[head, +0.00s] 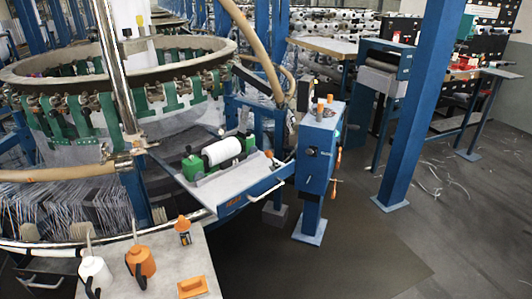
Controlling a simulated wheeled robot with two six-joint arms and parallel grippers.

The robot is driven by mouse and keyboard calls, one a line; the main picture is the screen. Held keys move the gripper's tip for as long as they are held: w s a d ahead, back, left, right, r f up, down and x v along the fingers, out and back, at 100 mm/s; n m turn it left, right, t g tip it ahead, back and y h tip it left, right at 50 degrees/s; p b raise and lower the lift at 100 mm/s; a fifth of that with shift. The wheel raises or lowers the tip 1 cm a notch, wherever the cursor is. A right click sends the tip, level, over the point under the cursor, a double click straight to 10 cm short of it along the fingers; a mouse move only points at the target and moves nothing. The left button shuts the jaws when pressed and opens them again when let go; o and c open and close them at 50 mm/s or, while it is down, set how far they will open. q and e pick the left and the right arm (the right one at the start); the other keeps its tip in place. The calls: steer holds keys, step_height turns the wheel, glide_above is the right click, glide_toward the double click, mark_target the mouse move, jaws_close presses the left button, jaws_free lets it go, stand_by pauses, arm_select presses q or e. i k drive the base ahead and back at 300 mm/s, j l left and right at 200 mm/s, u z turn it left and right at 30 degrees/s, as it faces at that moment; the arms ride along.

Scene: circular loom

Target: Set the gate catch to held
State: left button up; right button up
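I cannot make out for sure which part is the gate catch. A grey sloping panel (225,187) in a blue frame (256,192) juts out from the circular loom (110,80). A white roll (222,151) between green holders lies on it. A small orange part (269,154) shows at the panel's right side. A blue control box (319,150) on a post stands right of the panel, with orange knobs on top and orange-tipped levers (337,182) on its right side. Neither of my grippers is in view.
A blue column (418,100) stands to the right. Floor (370,245) in front of the box is clear.

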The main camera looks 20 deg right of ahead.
mark_target(268, 154)
steer(key=i+l+u, duration=0.3)
steer(key=l, duration=0.35)
steer(key=i+l+u, duration=0.3)
steer(key=l, duration=0.4)
steer(key=i+l+u, duration=0.15)
steer(key=l, duration=0.25)
steer(key=i+l+u, duration=0.15)
steer(key=l, duration=0.2)
steer(key=i+l+u, duration=0.15)
steer(key=l, duration=0.3)
